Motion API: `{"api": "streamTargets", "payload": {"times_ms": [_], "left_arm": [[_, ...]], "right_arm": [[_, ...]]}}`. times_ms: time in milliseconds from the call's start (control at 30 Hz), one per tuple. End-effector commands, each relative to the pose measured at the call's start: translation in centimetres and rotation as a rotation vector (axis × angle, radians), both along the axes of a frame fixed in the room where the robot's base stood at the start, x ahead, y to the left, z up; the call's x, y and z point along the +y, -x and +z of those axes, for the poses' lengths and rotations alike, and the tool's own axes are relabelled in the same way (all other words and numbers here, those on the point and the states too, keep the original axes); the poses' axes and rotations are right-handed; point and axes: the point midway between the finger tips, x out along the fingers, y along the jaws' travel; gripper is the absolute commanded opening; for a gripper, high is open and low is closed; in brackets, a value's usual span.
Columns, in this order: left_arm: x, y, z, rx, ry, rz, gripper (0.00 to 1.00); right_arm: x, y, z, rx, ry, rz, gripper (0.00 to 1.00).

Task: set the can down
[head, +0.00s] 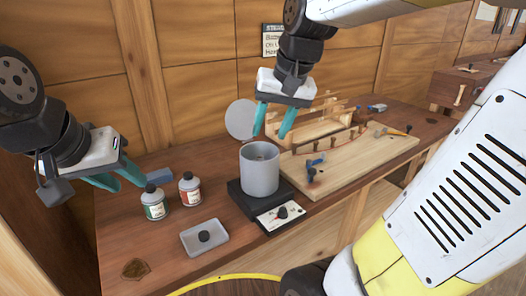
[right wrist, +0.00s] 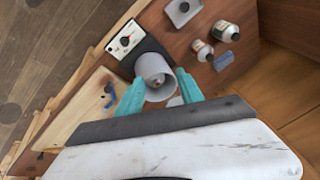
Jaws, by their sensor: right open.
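A grey open-topped can (head: 260,172) stands upright on a black hot plate (head: 238,192) with a white dial panel (head: 270,219). Something round shows inside the can. My right gripper (head: 271,135) is open and empty, its teal fingers pointing down just above and behind the can's rim. In the right wrist view the can (right wrist: 150,66) shows beyond and between the spread fingertips (right wrist: 160,88), with no grip on it. My left gripper (head: 132,186) is at the left, fingers apart and apparently empty, near two small bottles.
A green-labelled bottle (head: 154,204) and a red-labelled bottle (head: 189,190) stand left of the hot plate. A grey tray (head: 222,242) with a dark knob lies in front. A grey disc (head: 240,119) stands behind. A wooden board (head: 366,160) with a hull model and blue clamp lies right.

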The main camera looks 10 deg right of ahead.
Motion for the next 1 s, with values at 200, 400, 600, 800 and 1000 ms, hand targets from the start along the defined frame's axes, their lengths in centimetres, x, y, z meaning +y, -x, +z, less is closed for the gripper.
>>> {"api": "streamTargets", "payload": {"times_ms": [200,400,600,800,1000], "left_arm": [[0.0,0.0,0.0,0.0,0.0,0.0,0.37],[0.0,0.0,0.0,0.0,0.0,0.0,0.37],[0.0,0.0,0.0,0.0,0.0,0.0,0.37],[0.0,0.0,0.0,0.0,0.0,0.0,0.37],[0.0,0.0,0.0,0.0,0.0,0.0,0.37]], "right_arm": [[0.9,6.8,-1.7,-0.18,0.029,0.113,0.44],[1.3,8.8,-2.9,-0.241,0.053,0.152,0.44],[1.4,8.9,-3.0,-0.244,0.055,0.155,0.44],[1.3,8.9,-2.9,-0.243,0.054,0.155,0.44],[1.3,8.9,-2.9,-0.243,0.054,0.155,0.44]]}}
